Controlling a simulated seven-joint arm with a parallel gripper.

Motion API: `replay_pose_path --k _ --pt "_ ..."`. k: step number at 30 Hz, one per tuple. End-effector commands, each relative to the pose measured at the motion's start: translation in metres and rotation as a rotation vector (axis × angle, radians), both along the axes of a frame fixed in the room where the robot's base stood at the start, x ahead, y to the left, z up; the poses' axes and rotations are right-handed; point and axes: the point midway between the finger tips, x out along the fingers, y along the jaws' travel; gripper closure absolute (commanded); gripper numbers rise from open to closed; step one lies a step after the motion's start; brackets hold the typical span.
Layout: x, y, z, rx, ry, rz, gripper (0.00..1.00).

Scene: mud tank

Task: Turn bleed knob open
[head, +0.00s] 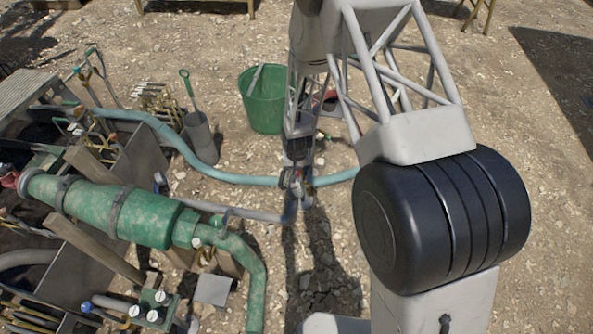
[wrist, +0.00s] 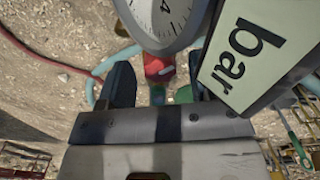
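My gripper (wrist: 157,82) is open in the wrist view, with its two dark fingers apart. A small red part (wrist: 154,66) shows between the fingers, with a gap on each side; it may be the bleed knob, but I cannot tell for sure. A round white gauge (wrist: 168,18) is just above it, partly cut off by the frame. In the head view my gripper (head: 296,180) is low over the teal hose line, and the arm end hides most details of the knob there.
A sign reading "bar" (wrist: 252,48) stands close to the right finger. In the head view a green bucket (head: 262,105) stands behind the gripper. A teal hose (head: 228,178) and a green pipe assembly (head: 115,212) lie to the left. Gravel ground to the right is mostly clear.

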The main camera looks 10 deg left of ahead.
Motion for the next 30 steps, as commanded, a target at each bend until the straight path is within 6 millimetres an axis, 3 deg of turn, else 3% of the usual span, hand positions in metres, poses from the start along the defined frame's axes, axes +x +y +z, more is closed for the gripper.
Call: replay_pose_path --k 14,30 --pt "0.0 0.0 0.005 0.0 0.0 0.0 0.41" --pt "0.0 0.0 0.055 0.0 -0.001 0.0 0.41"
